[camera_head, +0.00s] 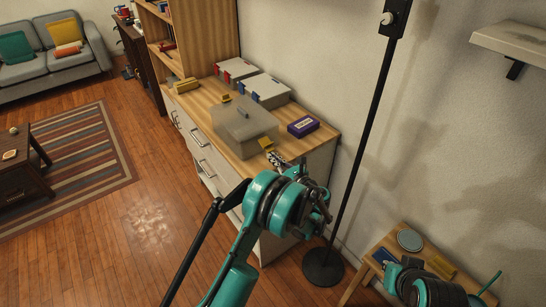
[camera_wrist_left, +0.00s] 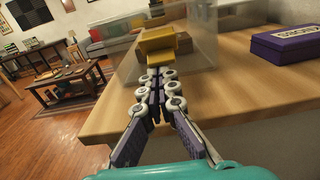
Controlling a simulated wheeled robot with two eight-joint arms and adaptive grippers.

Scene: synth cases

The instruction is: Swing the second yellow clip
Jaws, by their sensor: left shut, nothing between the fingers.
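A see-through case (camera_head: 232,130) with a greyish lid stands on the wooden dresser top. One yellow clip (camera_head: 265,143) is on its near right side, close to my left gripper (camera_head: 277,160). Another yellow clip (camera_head: 226,98) shows at its far side. In the left wrist view, the near yellow clip (camera_wrist_left: 158,42) stands out from the clear wall (camera_wrist_left: 120,62), just beyond the fingertips of my left gripper (camera_wrist_left: 155,78). The fingers are together and empty. I cannot tell whether the tips touch the clip. Part of my right arm shows at the bottom right; its fingers do not show.
A purple box (camera_head: 303,126) lies to the right of the case. Two white-lidded boxes (camera_head: 266,90) stand behind it, and a yellow object (camera_head: 185,85) lies at the far left. A black lamp pole (camera_head: 362,130) rises right of the dresser. A small table (camera_head: 385,241) holds several items.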

